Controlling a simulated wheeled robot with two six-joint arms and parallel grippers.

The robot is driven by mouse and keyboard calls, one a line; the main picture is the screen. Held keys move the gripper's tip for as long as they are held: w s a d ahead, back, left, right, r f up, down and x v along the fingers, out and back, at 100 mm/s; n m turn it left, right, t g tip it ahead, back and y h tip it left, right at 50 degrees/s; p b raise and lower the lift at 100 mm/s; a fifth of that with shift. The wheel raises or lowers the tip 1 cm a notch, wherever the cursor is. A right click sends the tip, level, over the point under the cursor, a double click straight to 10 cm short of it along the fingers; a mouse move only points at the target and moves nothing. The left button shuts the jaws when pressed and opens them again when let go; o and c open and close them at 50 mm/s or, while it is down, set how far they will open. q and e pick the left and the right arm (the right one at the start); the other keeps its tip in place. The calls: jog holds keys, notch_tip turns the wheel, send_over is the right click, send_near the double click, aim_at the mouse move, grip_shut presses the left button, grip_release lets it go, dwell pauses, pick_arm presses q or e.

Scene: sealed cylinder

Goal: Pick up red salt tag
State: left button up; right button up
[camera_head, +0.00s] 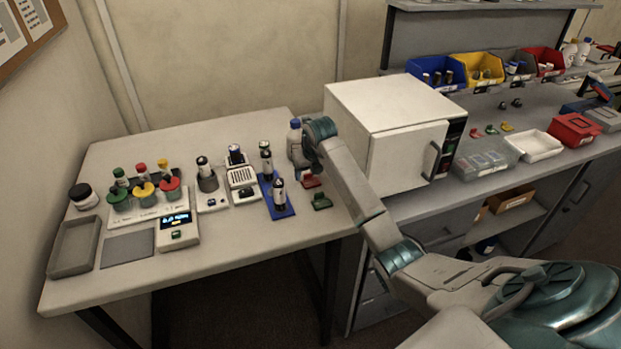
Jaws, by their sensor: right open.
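A small red tag (311,182) lies on the light table near its right edge. My right arm reaches in from the right, and my right gripper (304,168) is just above and behind this tag, pointing down. The gripper is open; its fingers are small and partly hidden, so I cannot tell whether they touch the tag. A green tag (321,201) lies just in front of the red one. Another small red piece (475,134) lies on the right bench, beside a green and a yellow one. My left gripper is not in view.
A blue rack (279,208) with dark vials is left of the tags. A white oven-like box (390,110) stands to the right. The table's front right is clear.

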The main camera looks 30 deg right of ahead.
jog(key=shift+w+f, duration=0.1)
jog(key=shift+f, duration=0.05)
jog(key=c, duration=1.1)
jog(key=shift+o, duration=0.2)
